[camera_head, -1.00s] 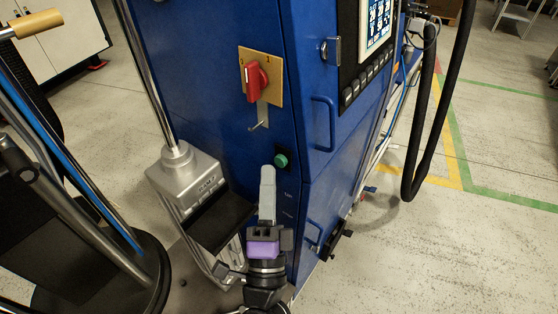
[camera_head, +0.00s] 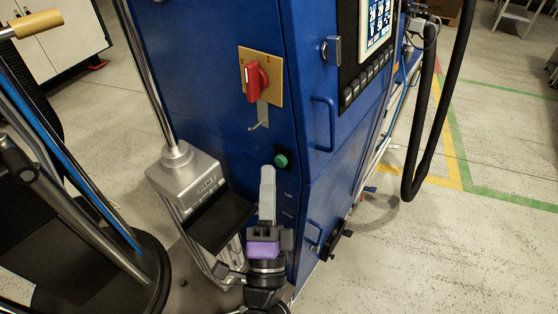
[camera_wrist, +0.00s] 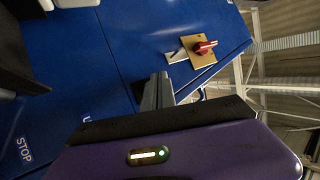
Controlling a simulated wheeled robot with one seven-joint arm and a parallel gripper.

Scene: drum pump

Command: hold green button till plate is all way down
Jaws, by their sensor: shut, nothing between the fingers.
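The green button (camera_head: 281,160) sits on the blue cabinet's front face, near its edge, below the red rotary switch. My gripper (camera_head: 267,172) is shut and empty, its grey fingers pointing up at the cabinet beside the button. From this angle I cannot tell whether the fingertips touch the button. In the wrist view my gripper (camera_wrist: 157,80) shows its closed fingers in front of the blue panel; the button is not visible there. I cannot tell for sure which part is the plate; a silver block (camera_head: 180,172) on an upright rod stands left of the button.
The red switch (camera_head: 256,78) on its yellow plate has a metal hook (camera_head: 261,120) below it. A door handle (camera_head: 323,122) sticks out on the cabinet's right face. A black hose (camera_head: 412,160) hangs at the right. The floor (camera_head: 450,250) at lower right is clear.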

